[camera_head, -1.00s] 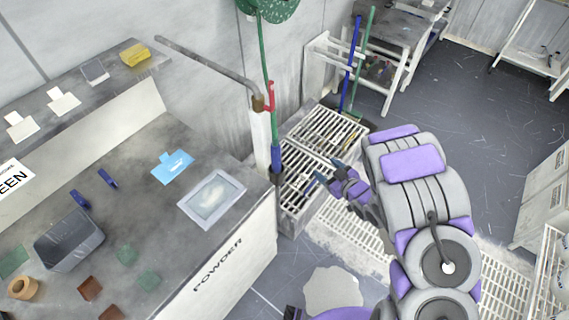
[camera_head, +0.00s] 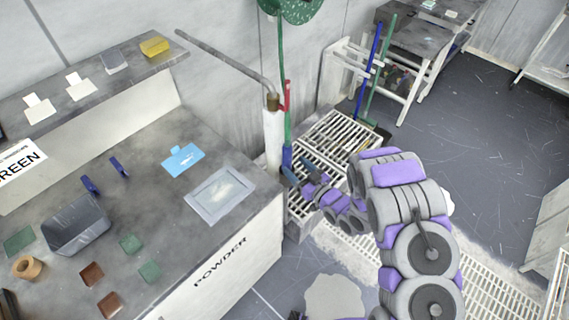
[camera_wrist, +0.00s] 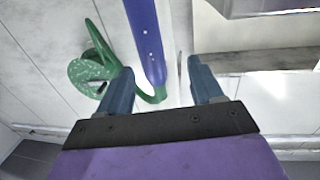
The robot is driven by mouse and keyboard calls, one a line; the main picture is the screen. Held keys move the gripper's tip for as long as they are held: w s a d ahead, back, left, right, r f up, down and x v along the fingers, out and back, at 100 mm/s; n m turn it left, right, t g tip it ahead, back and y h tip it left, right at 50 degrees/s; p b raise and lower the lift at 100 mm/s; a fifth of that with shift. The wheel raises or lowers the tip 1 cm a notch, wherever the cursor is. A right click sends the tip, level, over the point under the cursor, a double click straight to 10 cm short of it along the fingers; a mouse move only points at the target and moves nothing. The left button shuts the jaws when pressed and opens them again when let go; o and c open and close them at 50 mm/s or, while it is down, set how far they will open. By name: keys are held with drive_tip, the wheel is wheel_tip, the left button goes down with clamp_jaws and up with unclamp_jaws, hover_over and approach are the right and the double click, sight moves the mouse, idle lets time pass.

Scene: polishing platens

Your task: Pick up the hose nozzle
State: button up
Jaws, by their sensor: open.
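The hose nozzle (camera_head: 287,158) is a blue tube at the lower end of a green hose (camera_head: 288,112). It hangs upright beside the white post at the right end of the bench. My gripper (camera_head: 299,170) is just right of the nozzle, its fingers pointing toward it. In the wrist view the blue nozzle (camera_wrist: 147,40) runs from the top edge down into the gap between my two blue fingertips (camera_wrist: 160,82). The fingers are apart with nothing clamped; I cannot tell how deep the nozzle lies between them. The nozzle's lower end is partly hidden in the head view.
The powder bench (camera_head: 235,235) is close on the left. A white post (camera_head: 273,140) with a grey pipe and red lever stands beside the hose. A slatted grate (camera_head: 335,140) lies behind my gripper. Blue and green poles (camera_head: 368,70) lean farther back. Open floor lies right.

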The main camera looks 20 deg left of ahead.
sight(290, 158)
drive_tip(key=shift+w+a+r, duration=0.2)
drive_tip(key=shift+w+a, duration=0.15)
drive_tip(key=shift+w, duration=0.4)
drive_tip(key=w+a, duration=0.1)
drive_tip(key=w+a+f+b, duration=0.1)
drive_tip(key=a, duration=0.1)
drive_tip(key=w+a, duration=0.1)
drive_tip(key=a, duration=0.1)
drive_tip(key=shift+f+b, duration=0.3)
drive_tip(key=shift+w+a, duration=0.1)
drive_tip(key=shift+w, duration=0.05)
drive_tip(key=shift+d+r, duration=0.2)
drive_tip(key=shift+d, duration=0.2)
drive_tip(key=shift+c, duration=0.5)
drive_tip(key=shift+a, duration=0.25)
drive_tip(key=c, duration=1.1)
